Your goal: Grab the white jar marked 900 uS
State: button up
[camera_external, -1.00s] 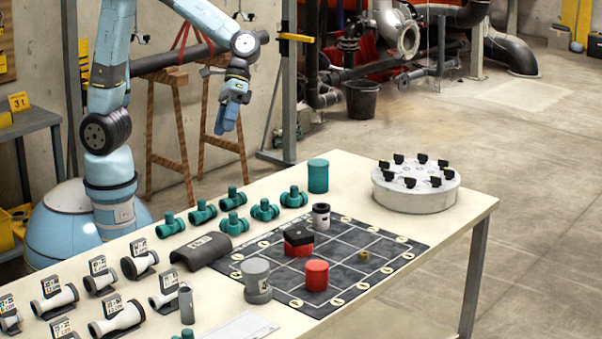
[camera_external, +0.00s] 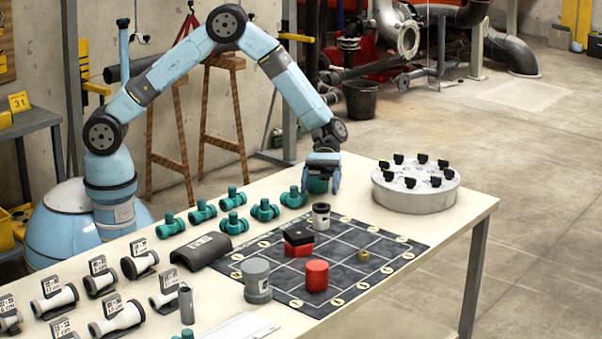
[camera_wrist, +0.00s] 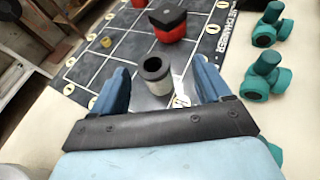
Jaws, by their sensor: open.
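A small white jar (camera_external: 321,222) with a dark round top stands upright at the back edge of the dark gridded mat (camera_external: 400,262). Its marking is too small to read. In the wrist view, the jar (camera_wrist: 157,78) shows between the two blue fingers of my gripper (camera_wrist: 161,80). The fingers are apart and empty, with the jar beyond their tips.
A red block with a black top (camera_external: 299,240), a red cylinder (camera_external: 316,275), a grey jar (camera_external: 257,283) and a small brass piece (camera_external: 364,255) stand on the mat. Green pipe fittings (camera_external: 234,223) lie left. A round white carousel (camera_external: 416,193) stands at the right.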

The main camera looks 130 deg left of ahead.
aim_at(322, 208)
jog(key=shift+w+a+f+n+t, duration=0.15)
jog(key=shift+a+f+n+t, duration=0.2)
jog(key=shift+a+f, duration=0.5)
jog(key=shift+w+d+f, duration=0.1)
jog(key=shift+f, duration=0.1)
jog(key=shift+x, duration=3.55)
jog(key=shift+c, duration=0.4)
jog(key=c, duration=1)
jog(key=shift+r, duration=0.15)
